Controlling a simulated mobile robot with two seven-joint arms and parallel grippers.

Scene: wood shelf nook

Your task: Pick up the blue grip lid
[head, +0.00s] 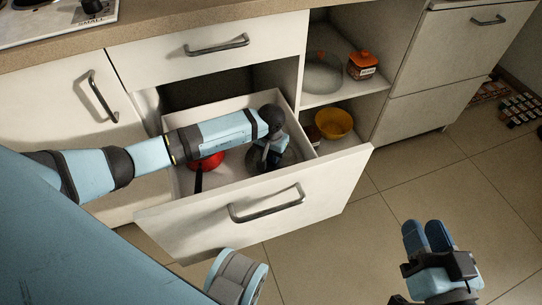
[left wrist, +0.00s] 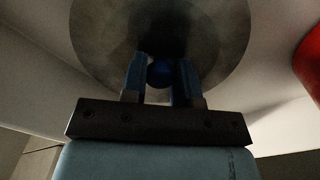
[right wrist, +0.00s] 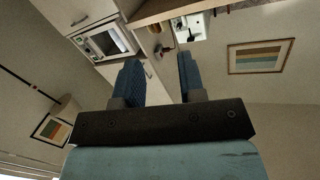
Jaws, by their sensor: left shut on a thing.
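The blue grip lid is a round grey lid with a blue knob, lying low in the open drawer (head: 255,212). In the left wrist view its grey disc (left wrist: 95,45) fills the top middle, with the blue knob (left wrist: 160,76) between my fingers. In the head view part of the disc (head: 288,158) shows beside my gripper, which hides the knob. My left gripper (head: 266,165) points down into the drawer and is shut on the knob; its fingers also show in the left wrist view (left wrist: 160,80). My right gripper (head: 428,237) is open and empty over the floor, also seen in its wrist view (right wrist: 160,80).
A red pan (head: 208,162) with a black handle lies left of the lid in the drawer. The drawer walls surround my left gripper.

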